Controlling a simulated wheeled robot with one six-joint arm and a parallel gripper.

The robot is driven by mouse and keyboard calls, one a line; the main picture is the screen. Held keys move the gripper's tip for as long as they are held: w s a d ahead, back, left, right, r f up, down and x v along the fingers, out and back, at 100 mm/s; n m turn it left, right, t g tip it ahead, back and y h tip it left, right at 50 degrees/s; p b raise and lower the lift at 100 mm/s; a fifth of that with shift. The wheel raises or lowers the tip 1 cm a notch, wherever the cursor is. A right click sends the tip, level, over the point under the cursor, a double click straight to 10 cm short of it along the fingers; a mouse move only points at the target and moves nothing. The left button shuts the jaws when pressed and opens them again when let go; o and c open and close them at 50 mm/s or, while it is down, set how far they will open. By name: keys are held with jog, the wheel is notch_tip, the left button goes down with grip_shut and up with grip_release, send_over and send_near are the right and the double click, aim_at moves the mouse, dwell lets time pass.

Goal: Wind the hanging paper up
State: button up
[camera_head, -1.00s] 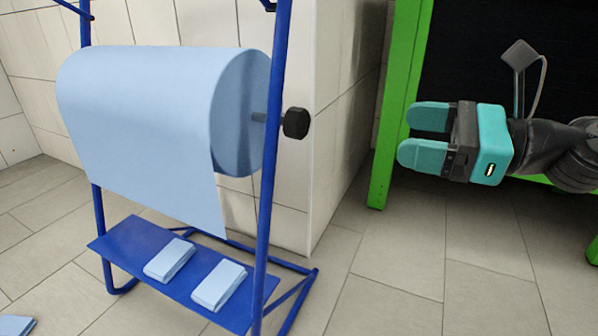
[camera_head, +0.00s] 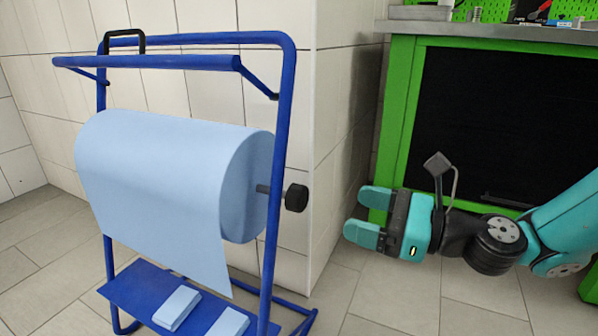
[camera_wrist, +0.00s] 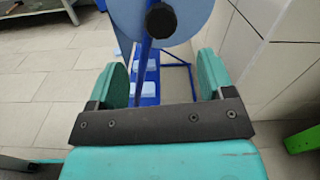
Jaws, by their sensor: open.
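A large light-blue paper roll (camera_head: 165,175) is mounted on a blue metal stand (camera_head: 283,110), with a sheet of paper (camera_head: 190,245) hanging from its front. A black knob (camera_head: 296,198) sticks out on the right end of the roll's axle, outside the stand's post. My gripper (camera_head: 367,216) is open and empty, to the right of the knob and slightly lower in the head view, its fingers pointing left. In the wrist view, the knob (camera_wrist: 160,20) lies ahead, above the gap between the two teal fingertips, with the roll (camera_wrist: 190,12) behind it.
Folded blue cloths (camera_head: 177,309) lie on the stand's lower shelf (camera_head: 140,290). A tiled wall corner (camera_head: 320,150) stands close behind the stand. A green-framed workbench (camera_head: 396,110) is behind my arm at right. The floor between gripper and stand looks clear.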

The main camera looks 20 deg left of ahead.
aim_at(305, 200)
jog(key=a+b, duration=0.1)
jog(key=a, duration=0.2)
jog(key=a+b, duration=0.2)
jog(key=a, duration=0.2)
jog(key=a+b, duration=0.1)
jog(key=a, duration=0.2)
jog(key=shift+w+a+f, duration=0.15)
jog(key=shift+w+a, duration=0.05)
jog(key=shift+w, duration=0.2)
jog(key=shift+a, duration=0.6)
jog(key=c, duration=1.3)
jog(key=shift+o, duration=0.2)
jog(key=shift+r, duration=0.2)
